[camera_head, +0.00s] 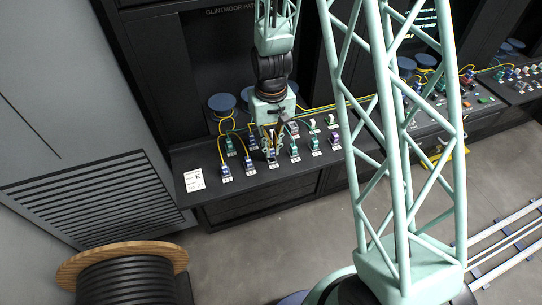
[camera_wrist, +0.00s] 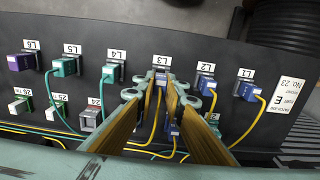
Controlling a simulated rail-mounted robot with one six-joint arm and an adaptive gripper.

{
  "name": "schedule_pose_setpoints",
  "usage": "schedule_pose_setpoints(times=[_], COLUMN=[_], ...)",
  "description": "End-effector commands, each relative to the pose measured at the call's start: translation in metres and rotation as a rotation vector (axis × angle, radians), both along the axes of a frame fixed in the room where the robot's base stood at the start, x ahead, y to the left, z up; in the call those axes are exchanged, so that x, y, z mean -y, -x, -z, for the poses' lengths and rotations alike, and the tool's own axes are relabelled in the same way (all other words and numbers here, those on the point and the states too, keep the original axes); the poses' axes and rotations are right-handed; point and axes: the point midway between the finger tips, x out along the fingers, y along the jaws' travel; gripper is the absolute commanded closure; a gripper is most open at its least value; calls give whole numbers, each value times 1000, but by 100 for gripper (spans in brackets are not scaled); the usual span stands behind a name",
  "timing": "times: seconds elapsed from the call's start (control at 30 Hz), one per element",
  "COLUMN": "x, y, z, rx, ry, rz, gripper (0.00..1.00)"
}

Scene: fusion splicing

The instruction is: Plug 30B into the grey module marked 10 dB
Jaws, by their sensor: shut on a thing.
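In the head view my gripper (camera_head: 271,150) reaches down over the front row of the panel. The fingers partly hide the plug, and no 30B mark is readable. No 10 dB mark can be read in either view.
Blue plugs with yellow cables sit at L2 (camera_wrist: 206,84) and L1 (camera_wrist: 248,90). Green plugs sit at L4 (camera_wrist: 112,72) and L5 (camera_wrist: 66,66), and a purple one at L6 (camera_wrist: 22,62). Another blue plug (camera_wrist: 172,128) shows between my fingers. Cables cross behind. A cable drum (camera_head: 125,270) stands below.

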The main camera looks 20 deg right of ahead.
Motion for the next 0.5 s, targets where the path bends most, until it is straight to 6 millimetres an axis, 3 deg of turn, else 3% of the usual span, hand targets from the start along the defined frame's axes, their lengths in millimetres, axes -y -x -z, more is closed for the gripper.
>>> schedule_pose_setpoints(times=[0.5], x=[0], y=[0], z=[-13], rx=[1], ry=[0], rz=[0], gripper=[100])
